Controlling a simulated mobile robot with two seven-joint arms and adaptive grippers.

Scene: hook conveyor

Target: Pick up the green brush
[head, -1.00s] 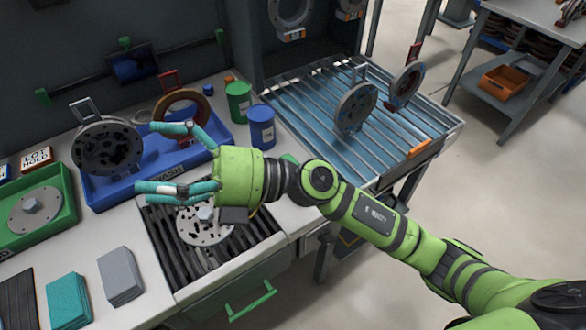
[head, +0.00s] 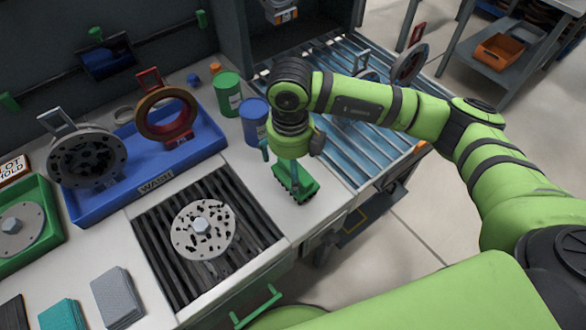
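The green brush (head: 300,187) rests bristles down on the pale counter, right of the slatted drain grate. My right gripper (head: 281,166) comes down from above over the brush, with its teal fingers beside the brush's upper part. The hand hides the top of the brush, and I cannot tell whether the fingers touch it. My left gripper is not in view.
Blue (head: 254,121) and green (head: 228,93) cans stand close behind the hand. A disc with a hex nut (head: 188,243) lies on the grate (head: 254,232). A blue tray (head: 152,201) holds upright discs. The slatted conveyor (head: 350,150) lies to the right.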

